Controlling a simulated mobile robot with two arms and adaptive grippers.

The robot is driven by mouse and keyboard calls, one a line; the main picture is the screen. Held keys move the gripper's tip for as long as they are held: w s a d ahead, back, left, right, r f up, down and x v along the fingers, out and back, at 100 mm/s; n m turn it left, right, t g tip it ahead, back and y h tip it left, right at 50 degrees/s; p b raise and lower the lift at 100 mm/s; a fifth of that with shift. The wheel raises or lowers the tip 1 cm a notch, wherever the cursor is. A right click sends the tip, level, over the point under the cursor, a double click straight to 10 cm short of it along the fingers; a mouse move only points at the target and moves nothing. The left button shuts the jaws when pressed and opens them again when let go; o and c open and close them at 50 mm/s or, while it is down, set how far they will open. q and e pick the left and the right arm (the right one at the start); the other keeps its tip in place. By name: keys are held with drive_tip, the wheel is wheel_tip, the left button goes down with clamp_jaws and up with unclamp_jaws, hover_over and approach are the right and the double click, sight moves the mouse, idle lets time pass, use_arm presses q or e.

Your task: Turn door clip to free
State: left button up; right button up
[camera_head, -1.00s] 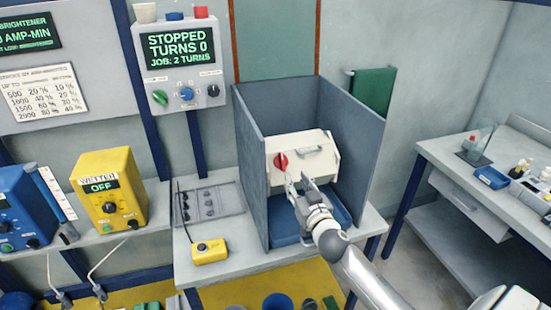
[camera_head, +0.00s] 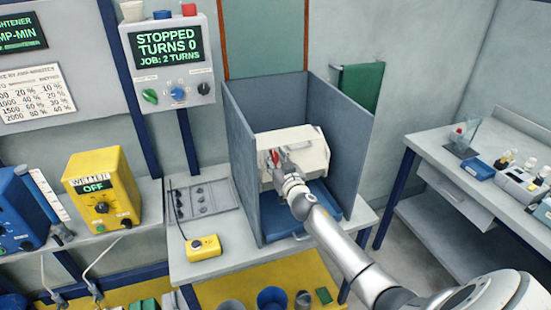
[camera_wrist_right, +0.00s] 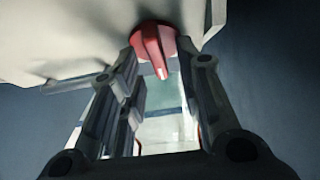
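The door clip is a red knob (camera_head: 275,157) on the front of a cream-white box (camera_head: 312,160) inside a grey three-sided enclosure. In the right wrist view the red clip (camera_wrist_right: 153,45) has a raised grip with a pale tip pointing down. My right gripper (camera_head: 277,162) is at the clip and partly covers it in the head view. In the right wrist view its fingers (camera_wrist_right: 168,68) are apart, one on each side of the clip's grip, with gaps showing. Contact is not visible. My left gripper is not in view.
Grey enclosure walls (camera_head: 345,135) stand close on both sides of the box, with a blue tray (camera_head: 315,222) below. A yellow control box (camera_head: 203,247) sits on the bench at left. The wall display (camera_head: 165,45) reads STOPPED, TURNS 0, JOB: 2 TURNS.

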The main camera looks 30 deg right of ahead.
clamp_jaws()
idle(0.3)
